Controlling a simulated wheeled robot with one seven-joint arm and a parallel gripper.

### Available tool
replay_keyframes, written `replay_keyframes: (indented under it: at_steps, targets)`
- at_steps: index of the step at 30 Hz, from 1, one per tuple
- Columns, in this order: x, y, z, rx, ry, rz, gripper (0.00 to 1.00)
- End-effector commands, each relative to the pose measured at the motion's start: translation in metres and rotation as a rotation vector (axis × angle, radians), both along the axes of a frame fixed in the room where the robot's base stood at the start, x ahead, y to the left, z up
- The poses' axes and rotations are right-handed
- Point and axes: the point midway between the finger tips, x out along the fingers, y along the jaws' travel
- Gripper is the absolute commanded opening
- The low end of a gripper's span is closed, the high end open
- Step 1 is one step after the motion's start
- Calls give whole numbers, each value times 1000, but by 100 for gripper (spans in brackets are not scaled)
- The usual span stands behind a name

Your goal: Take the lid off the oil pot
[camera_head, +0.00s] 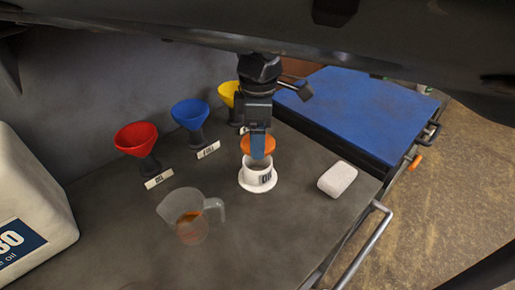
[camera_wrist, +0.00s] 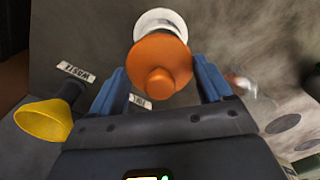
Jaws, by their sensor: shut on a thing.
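The oil pot (camera_head: 258,181) is a white, round pot with a wide base and a dark "OIL" marking, upright on the grey bench. Its round orange lid (camera_head: 269,146) is raised above it, and part of the pot's open top shows below. My gripper (camera_head: 258,146) is shut on the lid, with its blue fingers pointing down. In the wrist view the lid (camera_wrist: 161,58) sits between the two fingers, its knob towards the camera. The pot (camera_wrist: 160,18) shows beyond the lid, partly hidden by it.
A clear measuring jug (camera_head: 188,217) with brown liquid stands in front left of the pot. A white block (camera_head: 337,179) lies to the right. Red (camera_head: 139,138), blue (camera_head: 190,112) and yellow (camera_head: 228,93) funnels stand behind. A white oil canister (camera_head: 30,205) is at left.

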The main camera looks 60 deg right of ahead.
Motion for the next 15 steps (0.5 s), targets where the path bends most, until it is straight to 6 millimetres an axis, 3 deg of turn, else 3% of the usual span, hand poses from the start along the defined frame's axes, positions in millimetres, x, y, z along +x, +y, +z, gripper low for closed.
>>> replay_keyframes:
  at_steps: [1,6,15]
  targets:
    - [-8,-14,2,-4,1,-11,50]
    - [-29,-44,24,-3,1,-12,50]
    - [-55,-84,54,-2,1,-7,50]
